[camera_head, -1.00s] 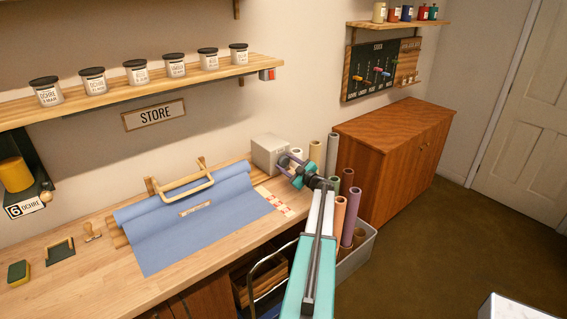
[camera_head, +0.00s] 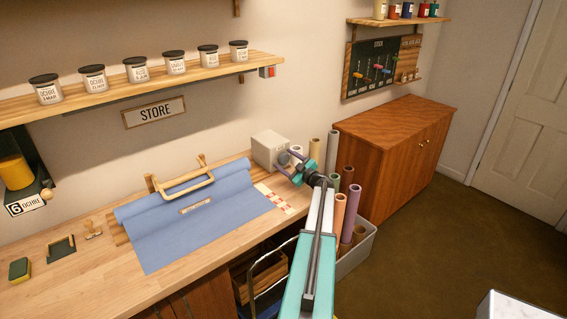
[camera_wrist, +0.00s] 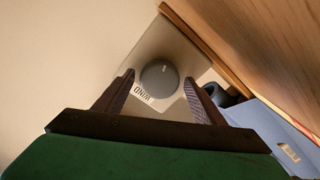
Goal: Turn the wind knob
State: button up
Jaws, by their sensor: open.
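The wind knob (camera_wrist: 158,76) is a round dark grey dial on the face of a light box (camera_wrist: 164,48). The word "WIND" shows beside it in the wrist view. In the head view the box (camera_head: 268,148) stands at the back right of the bench, and its knob cannot be made out there. My gripper (camera_wrist: 158,82) is open, with one finger on each side of the knob in the wrist view. The fingers look apart from the knob, though the depth is hard to tell. In the head view my gripper (camera_head: 283,164) is just right of the box.
A blue cloth (camera_head: 165,232) with a wooden handle (camera_head: 187,188) lies left of the box. Several rolls stand in a light bin (camera_head: 355,250) beside my arm. A wooden cabinet (camera_head: 385,155) is to the right. A shelf of jars (camera_head: 200,78) hangs above.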

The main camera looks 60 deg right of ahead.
jog(key=shift+s, duration=0.1)
jog(key=b+v, duration=0.5)
jog(key=v, duration=0.8)
jog(key=shift+a, duration=0.15)
jog(key=shift+s, duration=0.2)
